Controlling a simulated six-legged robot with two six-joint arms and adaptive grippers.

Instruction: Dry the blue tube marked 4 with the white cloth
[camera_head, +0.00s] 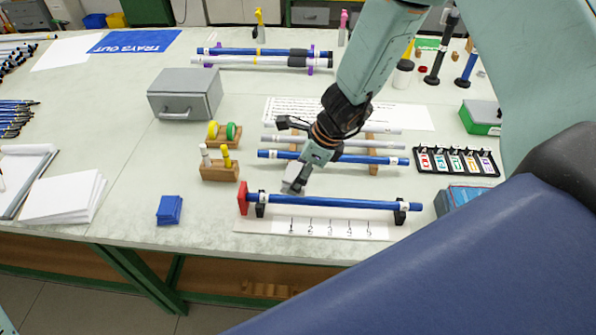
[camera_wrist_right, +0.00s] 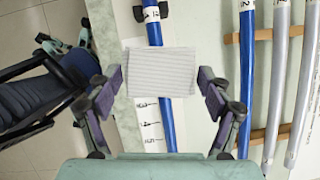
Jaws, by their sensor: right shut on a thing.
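A blue tube (camera_head: 330,202) lies level on black supports over a numbered white strip, its left end at a red stop. It also shows in the wrist view (camera_wrist_right: 166,120), with a white label I cannot read surely. A second blue tube (camera_head: 345,158) lies on the wooden rack behind. My right gripper (camera_head: 296,180) is shut on the white cloth (camera_wrist_right: 160,72), near the left part of the front tube. In the wrist view the cloth hides part of that tube; I cannot tell whether they touch. My left gripper is not in view.
Grey tubes lie on the wooden rack (camera_head: 374,181) behind. A wooden block (camera_head: 219,172) with yellow and white markers stands left, near a grey box (camera_head: 185,93). Blue cards (camera_head: 169,210) lie at the front. A black tray of coloured tags (camera_head: 455,162) is at right.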

